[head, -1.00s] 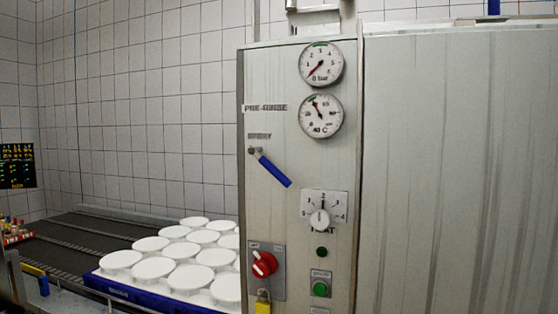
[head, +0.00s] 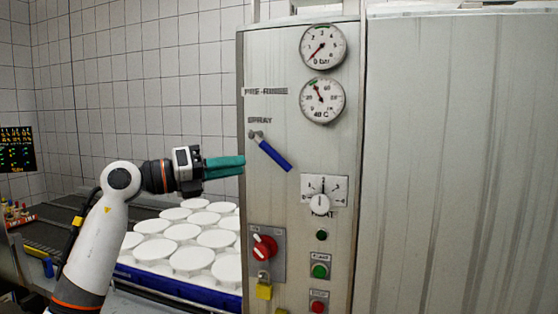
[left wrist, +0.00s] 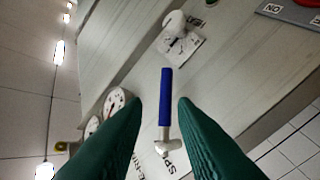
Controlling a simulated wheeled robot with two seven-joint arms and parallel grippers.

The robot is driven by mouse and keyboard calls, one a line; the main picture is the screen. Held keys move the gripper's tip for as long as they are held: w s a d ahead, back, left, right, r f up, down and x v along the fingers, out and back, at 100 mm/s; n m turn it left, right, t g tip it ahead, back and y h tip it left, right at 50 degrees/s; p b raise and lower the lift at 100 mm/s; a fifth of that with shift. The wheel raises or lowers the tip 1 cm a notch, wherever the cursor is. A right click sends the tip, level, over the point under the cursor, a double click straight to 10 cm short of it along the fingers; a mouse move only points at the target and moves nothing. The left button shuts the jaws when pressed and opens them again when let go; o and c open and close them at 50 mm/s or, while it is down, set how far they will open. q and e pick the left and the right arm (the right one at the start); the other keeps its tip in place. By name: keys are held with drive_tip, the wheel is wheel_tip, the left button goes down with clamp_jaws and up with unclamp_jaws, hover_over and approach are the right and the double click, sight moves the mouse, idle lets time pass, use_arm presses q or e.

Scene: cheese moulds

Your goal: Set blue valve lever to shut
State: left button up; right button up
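The blue valve lever (head: 270,152) is on the grey panel under the SPRAY label. Its pivot is at the upper left and its blue handle slants down to the right. My left gripper (head: 242,165), with green fingers, is just left of the lever at the panel's left edge, apart from it in the head view. In the left wrist view the blue lever (left wrist: 167,95) shows between the two spread green fingers (left wrist: 160,105), beyond them, with nothing held. My right gripper is not in view.
The panel also carries two gauges (head: 323,47), a white HEAT knob (head: 320,203), a red rotary switch (head: 264,247), a yellow padlock (head: 264,291), and green (head: 320,271) and red (head: 318,307) buttons. White moulds (head: 192,260) in a blue tray (head: 180,288) stand below my left arm.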

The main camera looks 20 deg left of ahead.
sight(279, 159)
use_arm(q)
drive_tip(key=shift+y, duration=0.4)
drive_tip(key=p+x, duration=0.1)
drive_tip(key=x, duration=0.2)
drive_tip(key=p+x, duration=0.2)
drive_tip(key=x, duration=0.1)
drive_tip(key=p+x, duration=0.1)
drive_tip(key=x, duration=0.2)
drive_tip(key=shift+w+d+r+p, duration=0.1)
drive_tip(key=shift+w+r+p, duration=0.2)
drive_tip(key=shift+w, duration=0.15)
drive_tip(key=shift+w+d+f, duration=0.15)
drive_tip(key=shift+w+d, duration=0.35)
drive_tip(key=shift+d, duration=0.05)
drive_tip(key=shift+c, duration=0.3)
clamp_jaws()
